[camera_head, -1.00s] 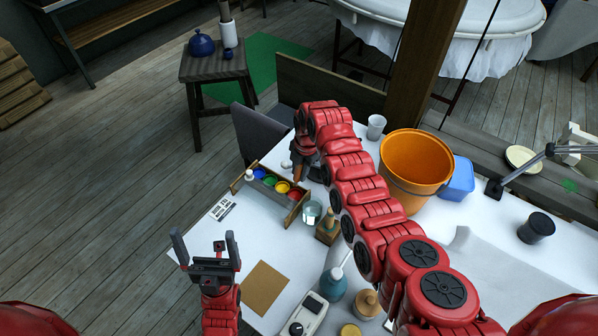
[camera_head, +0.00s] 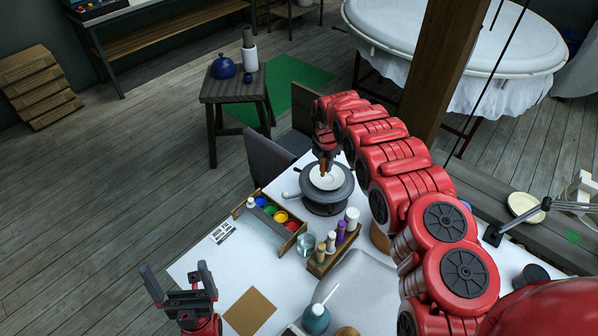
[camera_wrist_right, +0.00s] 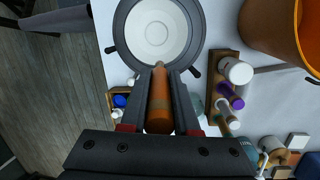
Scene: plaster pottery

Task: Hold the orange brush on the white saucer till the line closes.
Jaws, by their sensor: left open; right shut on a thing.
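The white saucer (camera_head: 337,182) lies on a dark round turntable (camera_head: 322,207) at the far side of the white table. It also shows in the right wrist view (camera_wrist_right: 178,38), with faint rings and no clear painted line. My right gripper (camera_head: 324,160) is above the saucer, shut on the orange brush (camera_wrist_right: 159,105). The brush's tip end points to the saucer's near rim in the wrist view; I cannot tell if it touches. My left gripper (camera_head: 179,280) is open and empty, near the table's front left edge.
A paint box (camera_head: 272,212) with coloured pots stands left of the turntable, and a wooden rack (camera_head: 335,249) of bottles stands in front of it. An orange bucket (camera_wrist_right: 272,25) is to the right in the wrist view. A brown sheet (camera_head: 250,311) lies near the left gripper.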

